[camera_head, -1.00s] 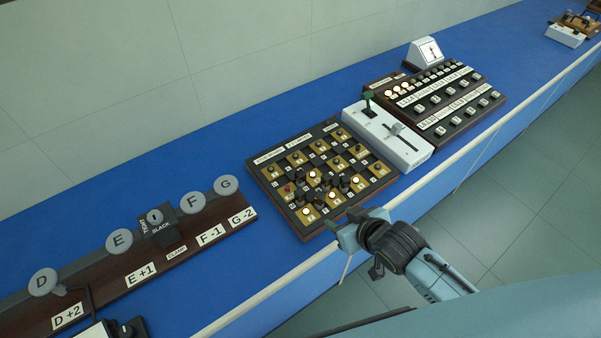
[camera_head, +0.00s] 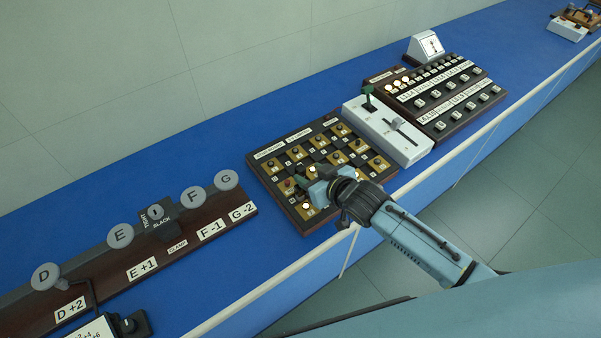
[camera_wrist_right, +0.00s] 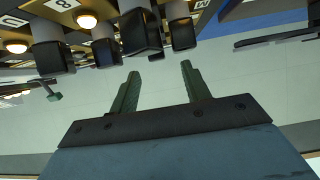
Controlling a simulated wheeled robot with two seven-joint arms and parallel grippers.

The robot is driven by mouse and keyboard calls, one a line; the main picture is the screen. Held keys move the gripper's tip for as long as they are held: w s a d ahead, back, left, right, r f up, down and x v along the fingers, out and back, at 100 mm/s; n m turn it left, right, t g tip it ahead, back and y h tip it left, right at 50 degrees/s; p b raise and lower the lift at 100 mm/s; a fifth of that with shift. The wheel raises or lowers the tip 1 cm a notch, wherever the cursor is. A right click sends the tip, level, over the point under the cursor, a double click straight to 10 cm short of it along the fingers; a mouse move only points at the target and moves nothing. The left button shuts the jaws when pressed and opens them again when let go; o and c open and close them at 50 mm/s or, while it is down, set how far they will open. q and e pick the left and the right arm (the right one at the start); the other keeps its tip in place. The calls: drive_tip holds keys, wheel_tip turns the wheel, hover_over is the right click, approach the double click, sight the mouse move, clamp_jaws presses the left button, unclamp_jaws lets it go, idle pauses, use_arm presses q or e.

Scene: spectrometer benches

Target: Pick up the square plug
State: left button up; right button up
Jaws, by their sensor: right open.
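The plug board (camera_head: 268,187) with brass squares and lit lamps lies on the blue bench. My right gripper (camera_head: 306,177) is over its front part, hiding some of the plugs. In the right wrist view several dark plugs stand out from the board. One blocky, square-looking plug (camera_wrist_right: 139,34) is nearest, just past the fingertips. Other dark plugs (camera_wrist_right: 49,47) are beside it; I cannot tell all their shapes. My right gripper's green fingers (camera_wrist_right: 160,71) are apart with nothing between them. My left gripper is not in view.
A white box with a lever and slider (camera_head: 392,130) stands right of the board. A dark switch panel (camera_head: 437,98) is beyond it. A wooden rail with round lettered knobs (camera_head: 120,236) lies at left. Blue bench top is clear behind the board.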

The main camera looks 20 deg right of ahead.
sight(301, 169)
drive_tip(key=shift+x, duration=2.3)
drive_tip(key=shift+d+f, duration=0.1)
drive_tip(key=shift+d, duration=0.1)
clamp_jaws()
